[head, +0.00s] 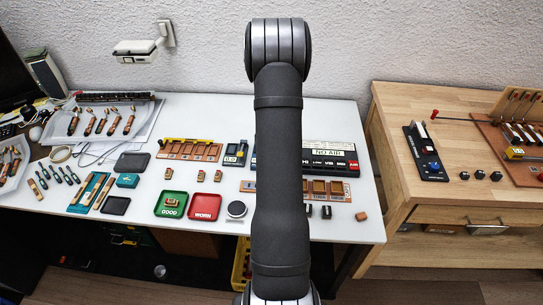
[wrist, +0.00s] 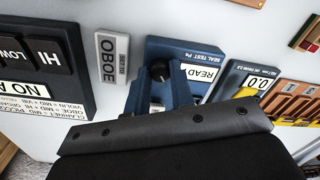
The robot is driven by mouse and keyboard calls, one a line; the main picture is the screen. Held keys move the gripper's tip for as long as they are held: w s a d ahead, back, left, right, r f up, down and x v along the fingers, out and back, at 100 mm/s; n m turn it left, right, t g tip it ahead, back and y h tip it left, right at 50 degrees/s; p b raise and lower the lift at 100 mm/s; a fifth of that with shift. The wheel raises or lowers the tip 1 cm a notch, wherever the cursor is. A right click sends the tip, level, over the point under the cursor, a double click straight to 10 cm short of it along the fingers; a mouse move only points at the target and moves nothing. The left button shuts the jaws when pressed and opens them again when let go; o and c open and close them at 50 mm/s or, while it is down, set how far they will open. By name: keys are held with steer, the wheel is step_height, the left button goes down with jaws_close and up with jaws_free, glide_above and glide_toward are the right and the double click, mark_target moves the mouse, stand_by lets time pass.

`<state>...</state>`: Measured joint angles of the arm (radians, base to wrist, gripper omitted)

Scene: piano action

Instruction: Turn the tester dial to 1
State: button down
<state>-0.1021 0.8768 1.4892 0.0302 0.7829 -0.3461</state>
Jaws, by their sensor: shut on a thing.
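The tester (wrist: 213,60) is a dark blue box marked SEAL TEST, with a white READY label, in the wrist view. Its dial (wrist: 159,69) is a small round black knob at the box's left part. My gripper (wrist: 160,76) is shut on the dial, one blue finger on each side. The fingers hide part of the knob and of the box's lower face. No dial number can be read. In the head view my arm hides the tester and the gripper.
A grey OBOE plate (wrist: 112,58) lies left of the tester. A black panel with a NO AIR sign (head: 326,154) stands beside my arm. A display reading 0.0 (head: 236,153) is left of my arm. Green (head: 171,213) and red (head: 205,214) trays lie nearer the front.

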steer(key=n, duration=0.5)
steer(key=shift+n, duration=0.3)
stand_by(0.4)
steer(key=c, duration=1.3)
jaws_free()
steer(key=shift+o, duration=0.2)
step_height(320, 180, up, 18)
steer(key=shift+w+d+f, duration=0.15)
steer(key=shift+f, duration=0.1)
